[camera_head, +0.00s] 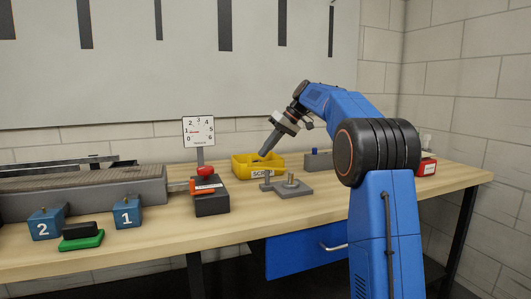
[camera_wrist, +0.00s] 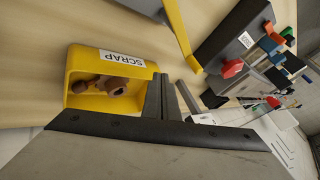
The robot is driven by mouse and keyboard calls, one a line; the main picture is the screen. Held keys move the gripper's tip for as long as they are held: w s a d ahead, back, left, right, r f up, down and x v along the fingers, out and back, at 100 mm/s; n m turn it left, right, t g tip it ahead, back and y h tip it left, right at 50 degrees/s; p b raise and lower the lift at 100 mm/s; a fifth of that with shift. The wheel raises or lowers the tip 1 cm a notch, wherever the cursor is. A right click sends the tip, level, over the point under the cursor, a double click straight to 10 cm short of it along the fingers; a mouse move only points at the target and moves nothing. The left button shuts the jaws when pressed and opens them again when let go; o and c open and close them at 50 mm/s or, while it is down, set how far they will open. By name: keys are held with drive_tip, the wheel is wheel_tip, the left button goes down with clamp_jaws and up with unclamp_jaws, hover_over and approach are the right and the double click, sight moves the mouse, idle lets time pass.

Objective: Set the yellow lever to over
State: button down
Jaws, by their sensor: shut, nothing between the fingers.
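A yellow bar (camera_wrist: 182,38) runs in from the top edge of the wrist view, beside a dark box with a white label; I cannot tell if it is the yellow lever. My gripper (camera_head: 264,153) points down over the yellow SCRAP bin (camera_head: 238,167). In the wrist view its fingers (camera_wrist: 172,84) are together and empty, beside the bin (camera_wrist: 75,72), which holds brownish parts.
Blue blocks (camera_head: 127,213) and a green-black block (camera_head: 82,238) stand left by the conveyor (camera_head: 90,196). The front middle table is clear.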

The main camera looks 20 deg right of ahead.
drive_tip(key=d+r, duration=0.5)
drive_tip(key=r, duration=0.2)
drive_tip(key=shift+s+d+r, duration=0.15)
drive_tip(key=shift+s+r, duration=0.1)
drive_tip(key=shift+s, duration=0.15)
